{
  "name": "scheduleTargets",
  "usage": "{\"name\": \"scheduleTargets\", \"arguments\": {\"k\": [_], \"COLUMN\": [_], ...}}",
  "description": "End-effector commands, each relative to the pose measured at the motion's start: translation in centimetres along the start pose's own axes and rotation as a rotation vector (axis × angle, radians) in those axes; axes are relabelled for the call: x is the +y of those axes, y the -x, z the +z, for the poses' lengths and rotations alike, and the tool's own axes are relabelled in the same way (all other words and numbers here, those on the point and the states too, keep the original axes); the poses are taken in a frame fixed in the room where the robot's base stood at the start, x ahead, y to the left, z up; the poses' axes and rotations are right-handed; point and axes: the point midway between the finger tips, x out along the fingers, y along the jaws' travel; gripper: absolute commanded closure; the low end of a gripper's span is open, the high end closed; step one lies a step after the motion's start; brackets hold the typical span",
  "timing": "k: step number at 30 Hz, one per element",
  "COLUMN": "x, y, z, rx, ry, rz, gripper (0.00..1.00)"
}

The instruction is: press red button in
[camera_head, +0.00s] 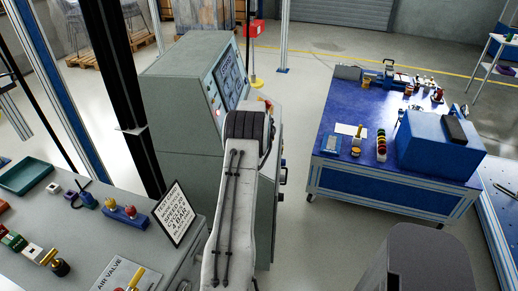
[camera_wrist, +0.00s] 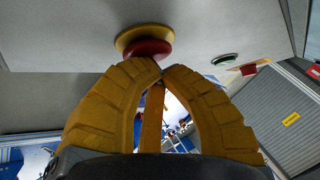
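The red button (camera_wrist: 147,48) is a domed mushroom head on a round yellow base (camera_wrist: 140,34), set in a grey panel face in the wrist view. My gripper (camera_wrist: 158,69) has two yellow ribbed fingers with their tips together and nothing seen between them. The tips are right at the button's near edge; whether they touch it I cannot tell. In the head view my gripper is hidden beyond my arm, at the grey console (camera_head: 185,105). A small red and yellow part (camera_head: 267,102) shows at the console's right edge there.
A green button (camera_wrist: 225,59) and another red part (camera_wrist: 249,69) sit farther along the panel. The grey bench (camera_head: 90,245) with small parts and a sign (camera_head: 174,213) stands at left. A blue table (camera_head: 390,178) stands at right. Open floor (camera_head: 310,225) lies between.

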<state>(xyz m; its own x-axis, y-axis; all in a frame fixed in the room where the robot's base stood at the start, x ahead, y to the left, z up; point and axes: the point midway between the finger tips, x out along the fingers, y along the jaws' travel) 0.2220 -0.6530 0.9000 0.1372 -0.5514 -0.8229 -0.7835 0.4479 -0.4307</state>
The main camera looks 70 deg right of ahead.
Motion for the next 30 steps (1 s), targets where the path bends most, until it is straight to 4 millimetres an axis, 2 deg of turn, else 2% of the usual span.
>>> {"name": "scheduleTargets", "arguments": {"k": [14,30], "x": [0.13,0.16], "y": [-0.78,-0.80], "z": [0.80,1.03], "rx": [-0.006,-0.011], "ry": [0.002,0.003], "rz": [0.000,0.004], "gripper": [1.00,1.00]}}
